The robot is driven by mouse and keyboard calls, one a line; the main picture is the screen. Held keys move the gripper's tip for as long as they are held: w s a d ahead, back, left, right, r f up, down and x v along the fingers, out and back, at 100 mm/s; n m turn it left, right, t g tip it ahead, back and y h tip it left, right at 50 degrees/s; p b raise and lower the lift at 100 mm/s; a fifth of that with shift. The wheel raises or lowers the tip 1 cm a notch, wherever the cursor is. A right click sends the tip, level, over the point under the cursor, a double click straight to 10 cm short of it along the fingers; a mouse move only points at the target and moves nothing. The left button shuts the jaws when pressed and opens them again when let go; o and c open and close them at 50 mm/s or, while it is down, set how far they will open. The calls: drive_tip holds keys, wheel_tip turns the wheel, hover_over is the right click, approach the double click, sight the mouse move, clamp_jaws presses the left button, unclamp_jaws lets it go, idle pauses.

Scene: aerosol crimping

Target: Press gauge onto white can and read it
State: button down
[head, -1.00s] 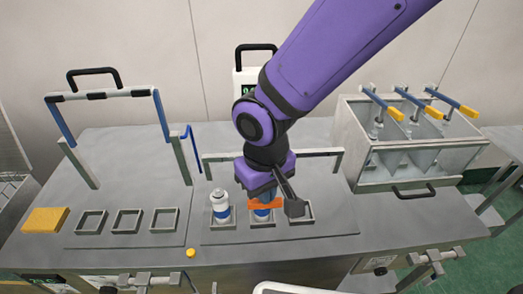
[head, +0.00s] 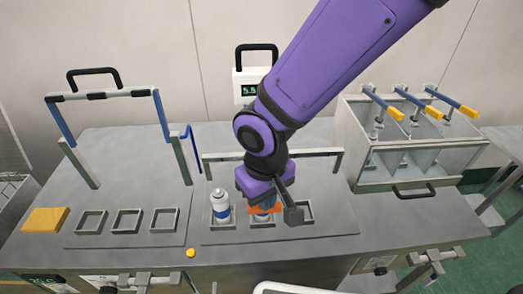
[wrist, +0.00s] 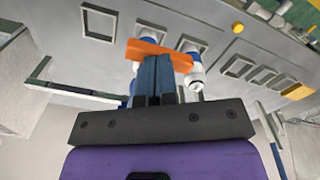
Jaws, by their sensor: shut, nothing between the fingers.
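A white can with a blue band (head: 221,207) stands upright in the left holder of the right-hand plate. My gripper (head: 263,203) points down over the middle holder, right of that can. Its dark blue fingers are shut together in the wrist view (wrist: 153,75). An orange bar (head: 264,209) lies crosswise at the fingertips; whether it is fixed to them I cannot tell. A blue-and-white can under it is mostly hidden. The wrist view also shows a white can (wrist: 196,82) beside the fingers. A white box with a green display (head: 249,90) reads about 5.5.
Three empty square holders (head: 127,221) lie at the left, with a yellow block (head: 45,220) beside them. A metal bin with yellow-tipped levers (head: 415,150) stands at the right.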

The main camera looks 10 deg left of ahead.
drive_tip(key=shift+r, duration=0.1)
wheel_tip(320, 180, up, 14)
drive_tip(key=w, duration=0.2)
drive_tip(key=shift+a, duration=0.25)
idle(0.3)
drive_tip(key=shift+w, duration=0.1)
drive_tip(key=shift+r, duration=0.1)
drive_tip(key=w+d+r+m+t, duration=0.15)
drive_tip(key=d+r, duration=0.25)
drive_tip(key=d, duration=0.6)
drive_tip(key=w+d+r+m+t, duration=0.1)
drive_tip(key=w+d+r+m, duration=0.2)
drive_tip(key=d, duration=0.8)
drive_tip(key=s+d+r+m+t, duration=0.1)
drive_tip(key=s+d+m, duration=0.1)
drive_tip(key=s+d, duration=0.2)
drive_tip(key=s+d+r+m+t, duration=0.1)
drive_tip(key=s+d, duration=0.4)
drive_tip(key=d, duration=0.6)
drive_tip(key=shift+s+r+m+t, duration=0.15)
drive_tip(key=shift+r+m+t, duration=0.3)
drive_tip(key=shift+m, duration=0.1)
